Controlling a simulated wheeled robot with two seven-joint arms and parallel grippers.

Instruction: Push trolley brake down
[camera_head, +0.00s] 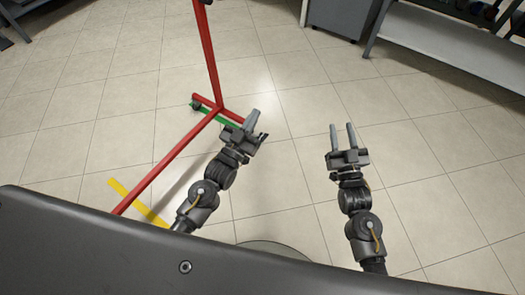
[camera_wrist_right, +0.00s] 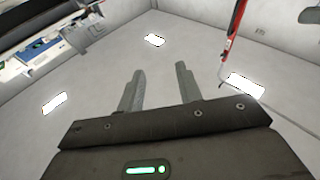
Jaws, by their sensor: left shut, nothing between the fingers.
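A red-framed trolley (camera_head: 208,50) stands left of centre in the head view, with an upright post and a long base bar running toward the lower left. A dark caster (camera_head: 197,106) shows at the far end of its base crossbar. I cannot make out which part is the brake. My left gripper (camera_head: 257,125) is shut and empty, just right of the base crossbar in the picture; contact cannot be told. My right gripper (camera_head: 343,137) is open and empty over bare floor, right of the trolley. Its two separated fingers also show in the right wrist view (camera_wrist_right: 158,88).
A green strip (camera_head: 223,119) lies along the crossbar and a yellow strip (camera_head: 138,203) lies by the near end of the base. A grey cabinet (camera_head: 340,15) and a metal shelf (camera_head: 440,40) stand at the back right. The tiled floor at centre is clear.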

